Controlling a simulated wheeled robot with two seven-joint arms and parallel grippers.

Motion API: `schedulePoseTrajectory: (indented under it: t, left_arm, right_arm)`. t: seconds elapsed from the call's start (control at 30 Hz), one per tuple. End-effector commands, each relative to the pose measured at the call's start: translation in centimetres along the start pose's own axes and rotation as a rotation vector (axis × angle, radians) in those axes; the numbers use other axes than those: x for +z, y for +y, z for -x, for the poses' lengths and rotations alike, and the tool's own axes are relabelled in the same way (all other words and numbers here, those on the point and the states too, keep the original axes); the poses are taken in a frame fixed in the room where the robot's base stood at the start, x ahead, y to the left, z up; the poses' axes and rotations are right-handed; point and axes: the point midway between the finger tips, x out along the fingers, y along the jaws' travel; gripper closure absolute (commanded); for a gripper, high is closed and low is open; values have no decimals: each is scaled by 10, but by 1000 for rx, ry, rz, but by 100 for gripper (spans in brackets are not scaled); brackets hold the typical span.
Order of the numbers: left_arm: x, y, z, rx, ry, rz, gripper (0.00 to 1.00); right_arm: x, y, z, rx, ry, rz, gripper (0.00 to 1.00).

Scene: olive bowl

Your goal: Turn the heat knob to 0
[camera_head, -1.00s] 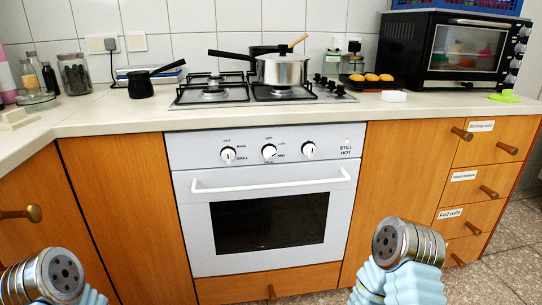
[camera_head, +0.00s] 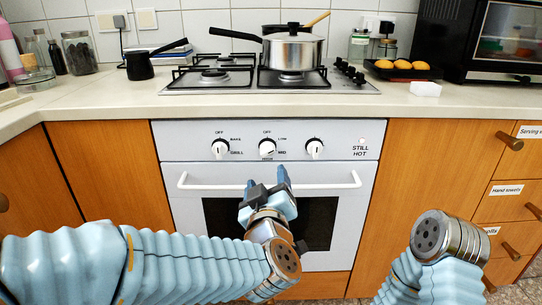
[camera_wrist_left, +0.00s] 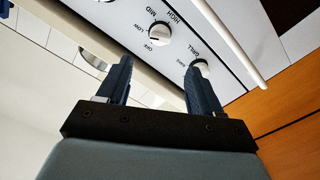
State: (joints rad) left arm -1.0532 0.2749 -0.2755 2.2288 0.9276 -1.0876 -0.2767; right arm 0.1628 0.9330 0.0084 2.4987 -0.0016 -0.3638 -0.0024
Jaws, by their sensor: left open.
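The oven's control panel carries three white knobs in a row. The middle knob (camera_head: 267,147) has OFF, LOW and MID marks around it and is the heat knob. In the left wrist view the same knob (camera_wrist_left: 160,33) shows just beyond the fingers, with OFF, LOW, MID and HIGH marks. The left knob (camera_head: 220,148) is marked GRILL and also shows in the left wrist view (camera_wrist_left: 201,67), partly behind a finger. My left gripper (camera_head: 267,181) is open and empty, with its fingers pointing up, below the heat knob and apart from it. My right gripper is out of view.
The white oven handle (camera_head: 330,182) runs across the door below the knobs, close to my left fingers. A right knob (camera_head: 314,148) sits beside the heat knob. A steel pot (camera_head: 292,50) and a dark pot (camera_head: 140,66) stand above. Bowl-like tray (camera_head: 402,70) holds orange fruit.

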Motion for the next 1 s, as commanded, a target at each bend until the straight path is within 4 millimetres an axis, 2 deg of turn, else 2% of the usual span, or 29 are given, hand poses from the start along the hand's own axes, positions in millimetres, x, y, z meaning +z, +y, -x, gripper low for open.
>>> schedulePoseTrajectory:
  t: [0.1, 0.3, 0.5, 0.67, 0.9, 1.0]
  left_arm:
    - [0, -1, -29, -3, 1, -3, 34]
    - [1, 0, -74, 0, 0, -3, 34]
    - [1, 0, -102, 1, -2, -3, 34]
    - [1, 0, -110, 2, -3, -3, 34]
    - [1, 0, -110, 2, -3, -2, 34]
    - [1, 0, -110, 2, -3, -2, 50]
  right_arm:
    - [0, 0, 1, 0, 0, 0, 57]
    - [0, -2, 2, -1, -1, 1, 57]
    - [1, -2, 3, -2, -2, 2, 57]
    - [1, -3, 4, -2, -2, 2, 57]
    - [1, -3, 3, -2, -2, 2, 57]
    - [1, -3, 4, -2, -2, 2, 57]
